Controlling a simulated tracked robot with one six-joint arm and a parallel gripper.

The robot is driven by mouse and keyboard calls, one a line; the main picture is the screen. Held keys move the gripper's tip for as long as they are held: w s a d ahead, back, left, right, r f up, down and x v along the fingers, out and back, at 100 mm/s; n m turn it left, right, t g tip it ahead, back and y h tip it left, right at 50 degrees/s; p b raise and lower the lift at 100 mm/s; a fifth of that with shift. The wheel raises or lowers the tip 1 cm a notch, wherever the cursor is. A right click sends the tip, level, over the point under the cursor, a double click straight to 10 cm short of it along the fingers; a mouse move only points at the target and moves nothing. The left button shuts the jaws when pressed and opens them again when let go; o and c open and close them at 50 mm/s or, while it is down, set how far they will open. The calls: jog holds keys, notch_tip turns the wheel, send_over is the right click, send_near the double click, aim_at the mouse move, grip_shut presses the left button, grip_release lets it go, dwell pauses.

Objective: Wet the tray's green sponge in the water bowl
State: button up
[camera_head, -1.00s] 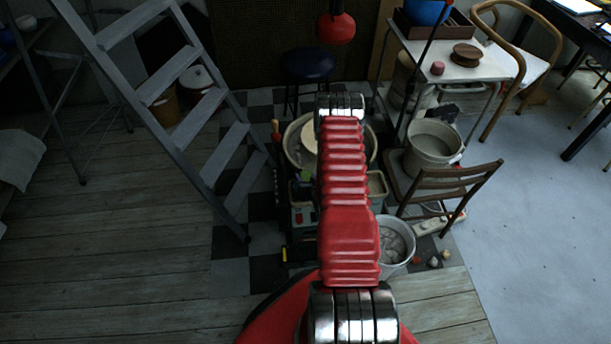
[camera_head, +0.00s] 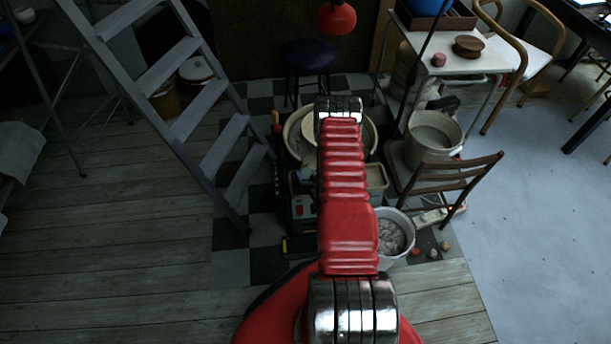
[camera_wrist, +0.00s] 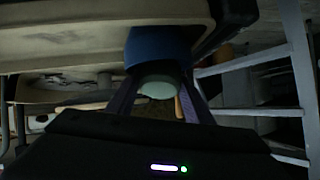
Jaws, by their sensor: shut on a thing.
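In the wrist view my gripper (camera_wrist: 160,92) is shut, with a pale grey-green thing (camera_wrist: 158,82) between its dark fingers; this seems to be the sponge, but the view is dim. A blue thing (camera_wrist: 160,47) shows just beyond it, against a broad beige surface; I cannot tell whether it is the water bowl. In the head view my red arm hides my gripper and whatever it holds. A beige tray (camera_head: 377,180) shows just right of the arm, beside the pottery wheel basin (camera_head: 296,137). No green sponge shows in the head view.
A grey stepladder (camera_head: 200,110) stands left. A chair (camera_head: 450,180) bearing a pale bucket (camera_head: 434,135) stands right. A white bucket (camera_head: 396,240) with grey lumps is on the floor by the arm. A dark blue stool (camera_head: 308,55) stands behind the wheel. The left plank floor is clear.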

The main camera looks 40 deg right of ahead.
aim_at(306, 174)
jog(key=shift+r, duration=0.1)
jog(key=shift+r, duration=3.35)
jog(key=shift+r, duration=0.1)
dwell(0.4)
notch_tip(306, 174, up, 4)
jog(key=shift+f, duration=0.1)
dwell(0.4)
dwell(0.7)
